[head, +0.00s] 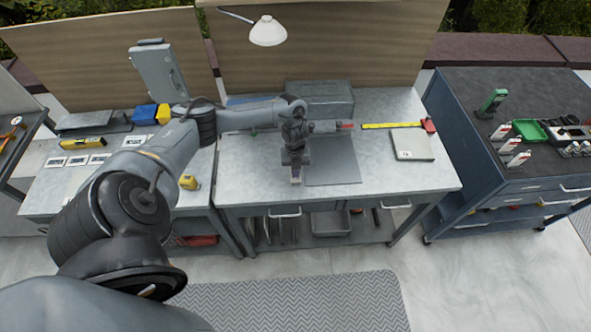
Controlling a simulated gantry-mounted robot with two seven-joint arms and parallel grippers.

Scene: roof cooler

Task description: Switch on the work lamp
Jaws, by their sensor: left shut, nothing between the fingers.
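The work lamp (267,32) has a white shade on a thin arm and hangs in front of the wooden back panel, above the rear of the middle bench. I cannot tell whether it is lit, and I cannot make out a switch. My left arm reaches in from the left across the bench. My left gripper (296,178) points down over the middle bench, beside the left edge of a dark mat (333,161). It is shut and empty, well below and in front of the lamp. My right gripper is not in view.
A grey box (320,98) stands at the bench's rear. A yellow strip (390,125) and a pale flat case (412,144) lie to the right. A yellow tape measure (189,182) sits at left. A dark tool cabinet (480,150) stands at right. The bench's front right is clear.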

